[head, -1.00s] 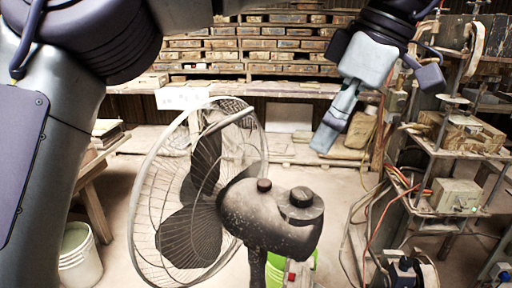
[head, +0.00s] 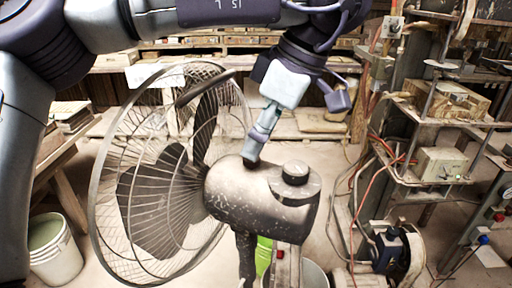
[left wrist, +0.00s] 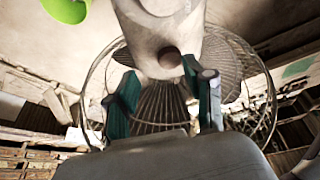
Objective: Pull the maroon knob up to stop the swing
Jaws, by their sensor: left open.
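A dusty grey fan (head: 262,205) with a wire cage stands in front of me, the cage on the left and the motor housing on the right. The maroon knob (left wrist: 169,58) shows in the left wrist view as a small dark round knob on top of the housing, near the fingertips. In the head view it is hidden behind my left gripper (head: 254,150), which points down at the housing top. In the left wrist view the left gripper (left wrist: 160,78) is open, with one teal finger on each side below the knob. I cannot tell whether it touches.
A larger black knob (head: 295,173) sits on the housing to the right. A white bucket (head: 55,255) stands at lower left. A metal rack (head: 440,125) with boxes and hanging cables stands on the right. Shelves of tiles line the back.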

